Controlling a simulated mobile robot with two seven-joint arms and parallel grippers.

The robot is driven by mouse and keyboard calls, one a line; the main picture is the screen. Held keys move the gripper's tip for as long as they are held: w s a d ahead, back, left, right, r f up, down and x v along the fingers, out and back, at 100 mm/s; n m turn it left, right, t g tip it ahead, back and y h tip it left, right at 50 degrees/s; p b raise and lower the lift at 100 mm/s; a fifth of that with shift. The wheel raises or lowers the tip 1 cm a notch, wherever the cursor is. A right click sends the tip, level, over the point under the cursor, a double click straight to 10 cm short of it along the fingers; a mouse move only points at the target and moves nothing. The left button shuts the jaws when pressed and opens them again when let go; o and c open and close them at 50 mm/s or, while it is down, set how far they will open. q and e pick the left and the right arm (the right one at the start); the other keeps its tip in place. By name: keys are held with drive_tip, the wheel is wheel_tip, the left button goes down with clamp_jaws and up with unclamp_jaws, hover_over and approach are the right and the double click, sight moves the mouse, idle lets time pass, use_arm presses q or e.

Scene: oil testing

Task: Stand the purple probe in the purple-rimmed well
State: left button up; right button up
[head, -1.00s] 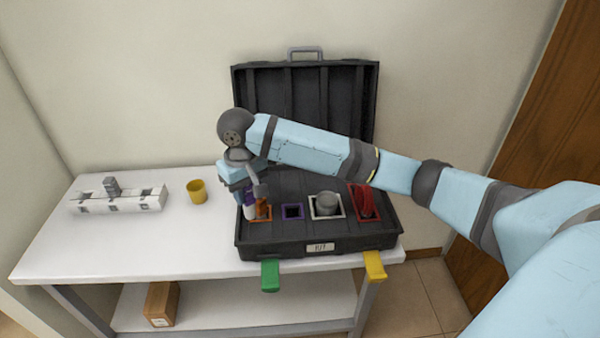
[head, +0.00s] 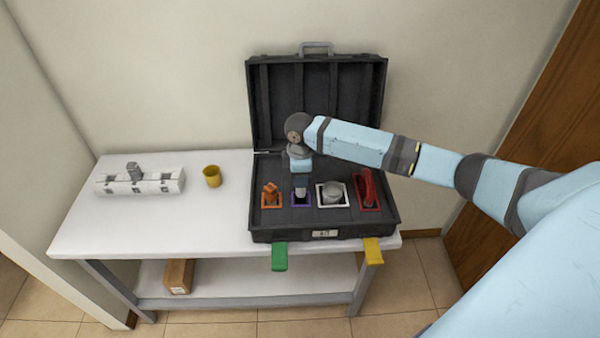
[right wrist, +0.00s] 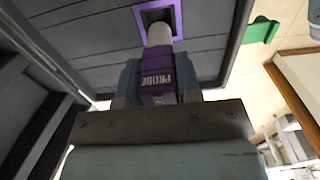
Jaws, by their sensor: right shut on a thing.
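The purple probe (right wrist: 158,72) has a purple body marked PROBE and a white tip (right wrist: 158,35). My right gripper (head: 301,184) is shut on the probe's body, with a finger on each side in the right wrist view (right wrist: 155,82). The purple-rimmed well (head: 293,206) is in the black case, directly below the gripper in the head view. In the right wrist view the white tip points at the dark opening of the well (right wrist: 179,18) and overlaps its edge. I cannot tell whether the tip is inside. My left gripper is not in view.
The open black case (head: 275,236) also holds an orange item (head: 270,191), a grey round item (head: 333,192) and a red item (head: 367,188) in rimmed wells.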

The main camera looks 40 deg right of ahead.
wheel_tip(320, 180, down, 4)
drive_tip(key=b, duration=0.4)
drive_tip(key=shift+f, duration=0.2)
drive_tip(key=shift+f+b, duration=0.45)
drive_tip(key=shift+b, duration=0.3)
drive_tip(key=shift+r+p, duration=0.1)
drive_tip(key=shift+p, duration=0.2)
drive_tip(key=shift+p, duration=0.4)
drive_tip(key=shift+p, duration=0.65)
